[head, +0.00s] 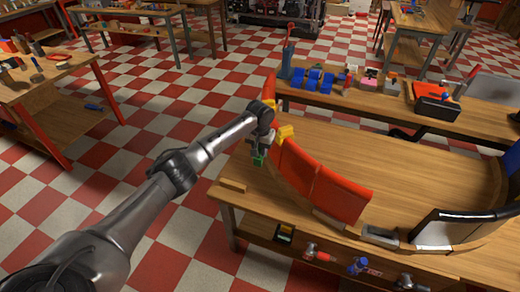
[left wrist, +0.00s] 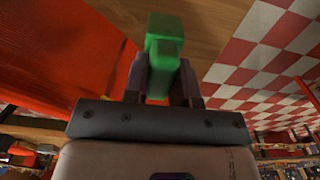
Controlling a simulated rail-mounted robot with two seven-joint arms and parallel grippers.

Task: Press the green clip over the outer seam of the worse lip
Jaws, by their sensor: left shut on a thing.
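My left gripper (head: 257,150) is shut on the green clip (head: 258,160), just left of the curved red lip (head: 300,172) on the wooden workbench. In the left wrist view the green clip (left wrist: 163,50) stands between the two dark fingers of the gripper (left wrist: 160,75). The red surface fills the left of that view (left wrist: 60,50), apart from the clip as far as I can tell. A seam between red panels shows in the head view. A yellow piece (head: 286,132) sits on the lip's upper edge by the gripper. My right gripper is not in view.
The workbench top (head: 410,170) is clear inside the curve. A black-and-white curved section (head: 450,230) stands at its right. Tools, including a red-handled one (head: 318,252), lie on the lower shelf. A side bench (head: 45,75) stands at the left, with checkered floor between.

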